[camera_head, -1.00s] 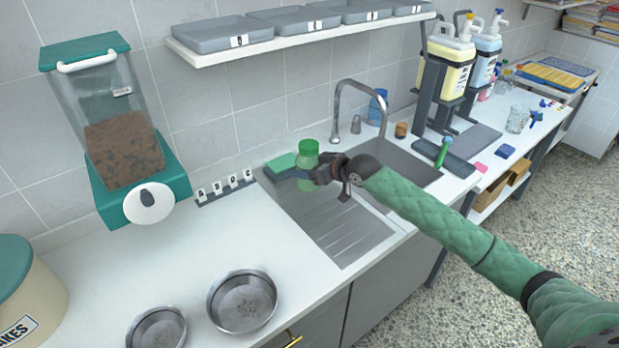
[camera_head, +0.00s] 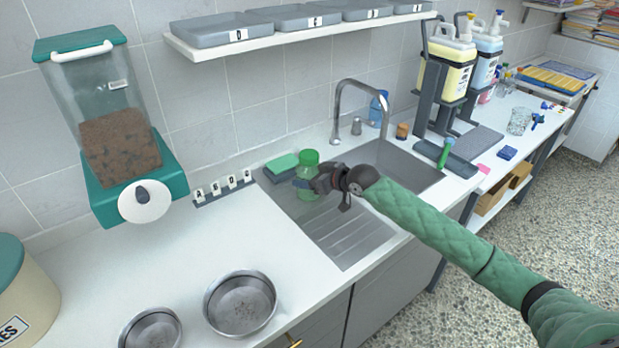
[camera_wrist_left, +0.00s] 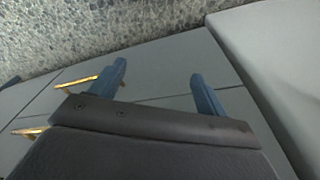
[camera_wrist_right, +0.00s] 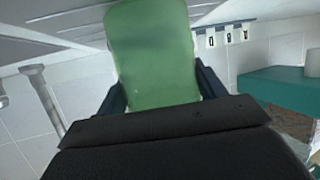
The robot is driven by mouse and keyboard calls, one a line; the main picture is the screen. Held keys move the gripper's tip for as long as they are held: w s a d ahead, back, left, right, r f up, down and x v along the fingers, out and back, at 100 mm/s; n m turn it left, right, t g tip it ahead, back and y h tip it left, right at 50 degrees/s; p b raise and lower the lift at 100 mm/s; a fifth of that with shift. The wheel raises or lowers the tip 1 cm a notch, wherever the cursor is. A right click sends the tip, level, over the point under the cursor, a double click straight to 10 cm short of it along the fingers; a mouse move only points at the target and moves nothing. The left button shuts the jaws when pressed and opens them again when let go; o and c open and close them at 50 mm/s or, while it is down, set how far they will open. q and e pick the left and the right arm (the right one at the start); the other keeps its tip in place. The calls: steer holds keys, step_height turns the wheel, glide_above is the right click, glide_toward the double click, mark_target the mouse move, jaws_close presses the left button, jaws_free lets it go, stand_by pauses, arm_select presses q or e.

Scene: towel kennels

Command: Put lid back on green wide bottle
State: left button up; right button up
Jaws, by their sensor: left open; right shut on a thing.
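A green see-through wide bottle (camera_head: 306,186) with a more solid green top (camera_head: 309,158) is at the back left of the ridged drainboard in the head view. My right gripper (camera_head: 322,180) reaches it from the right and is shut on it. The bottle looks upright; I cannot tell whether its base touches the drainboard. In the right wrist view the green bottle (camera_wrist_right: 155,55) fills the space between the fingers. I cannot make out a separate loose lid. My left gripper (camera_wrist_left: 157,76) is open and empty in the left wrist view, near grey cabinet fronts.
A green sponge (camera_head: 281,166) lies just left of the bottle. The tap (camera_head: 337,105) and sink basin (camera_head: 400,165) are to the right. Another slim green bottle (camera_head: 445,152) stands further right.

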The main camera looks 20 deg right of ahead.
steer(key=shift+f, duration=0.15)
steer(key=o, duration=1.9)
steer(key=shift+c, duration=0.2)
arm_select(q)
steer(key=shift+r, duration=0.15)
arm_select(e)
steer(key=shift+r, duration=0.2)
steer(key=shift+s+d+r, duration=0.1)
steer(key=shift+s+d, duration=0.05)
steer(key=shift+s, duration=0.05)
steer(key=p+v, duration=0.1)
steer(key=v, duration=0.1)
steer(key=shift+s+d+r+p, duration=0.15)
steer(key=shift+s+r+p, duration=0.05)
steer(key=shift+s+p, duration=0.1)
arm_select(q)
steer(key=s+a+f+p, duration=0.1)
steer(key=f, duration=0.6)
steer(key=s+a+f+p, duration=0.2)
steer(key=f, duration=0.4)
steer(key=shift+s+f, duration=0.15)
steer(key=shift+f, duration=0.2)
arm_select(e)
steer(key=v, duration=0.8)
steer(key=shift+s+d, duration=0.2)
steer(key=shift+s, duration=0.05)
